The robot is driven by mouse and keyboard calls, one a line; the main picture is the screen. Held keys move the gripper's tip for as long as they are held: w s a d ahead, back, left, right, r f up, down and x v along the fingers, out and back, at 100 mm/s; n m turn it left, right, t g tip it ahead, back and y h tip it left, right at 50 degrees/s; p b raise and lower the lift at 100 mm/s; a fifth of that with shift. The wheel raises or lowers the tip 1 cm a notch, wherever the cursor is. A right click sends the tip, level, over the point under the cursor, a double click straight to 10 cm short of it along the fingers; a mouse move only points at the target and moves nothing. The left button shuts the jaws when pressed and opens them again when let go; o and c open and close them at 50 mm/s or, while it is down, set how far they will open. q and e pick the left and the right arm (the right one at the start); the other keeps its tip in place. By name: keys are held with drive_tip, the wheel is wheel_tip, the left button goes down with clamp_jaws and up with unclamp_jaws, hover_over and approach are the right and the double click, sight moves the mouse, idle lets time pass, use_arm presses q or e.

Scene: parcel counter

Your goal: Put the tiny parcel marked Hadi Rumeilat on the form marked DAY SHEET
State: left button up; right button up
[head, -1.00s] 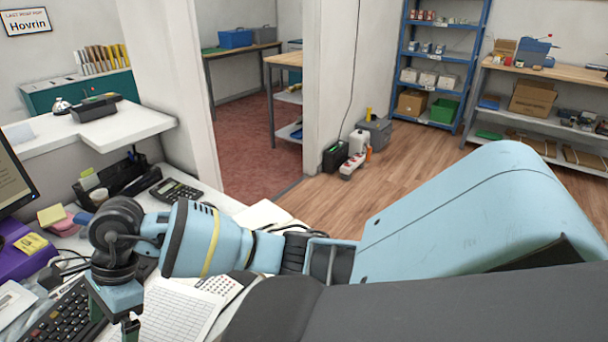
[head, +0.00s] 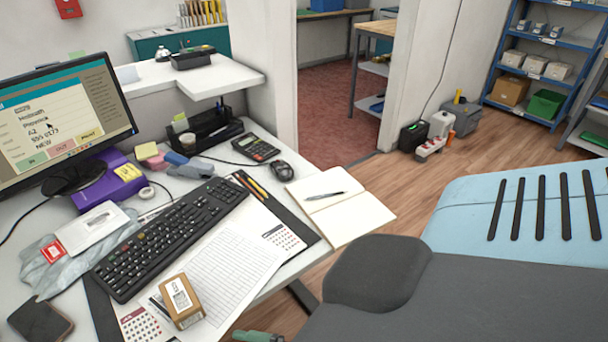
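A small brown parcel box (head: 186,308) with a white printed label sits on the desk at the lower middle of the head view. Its name is too small to read. A white sheet with a printed grid (head: 232,262) lies beside and under the parcel's right side; I cannot read a heading on it. The parcel appears to rest at the left edge of this sheet, but how much of it is on the sheet is unclear. Neither of my grippers shows now.
A black keyboard (head: 170,236) lies behind the parcel. A phone (head: 40,319) and a white envelope (head: 92,228) on a grey cloth lie to the left. An open notebook (head: 340,209) with a pen, a mouse (head: 281,171) and a calculator (head: 256,147) lie to the right.

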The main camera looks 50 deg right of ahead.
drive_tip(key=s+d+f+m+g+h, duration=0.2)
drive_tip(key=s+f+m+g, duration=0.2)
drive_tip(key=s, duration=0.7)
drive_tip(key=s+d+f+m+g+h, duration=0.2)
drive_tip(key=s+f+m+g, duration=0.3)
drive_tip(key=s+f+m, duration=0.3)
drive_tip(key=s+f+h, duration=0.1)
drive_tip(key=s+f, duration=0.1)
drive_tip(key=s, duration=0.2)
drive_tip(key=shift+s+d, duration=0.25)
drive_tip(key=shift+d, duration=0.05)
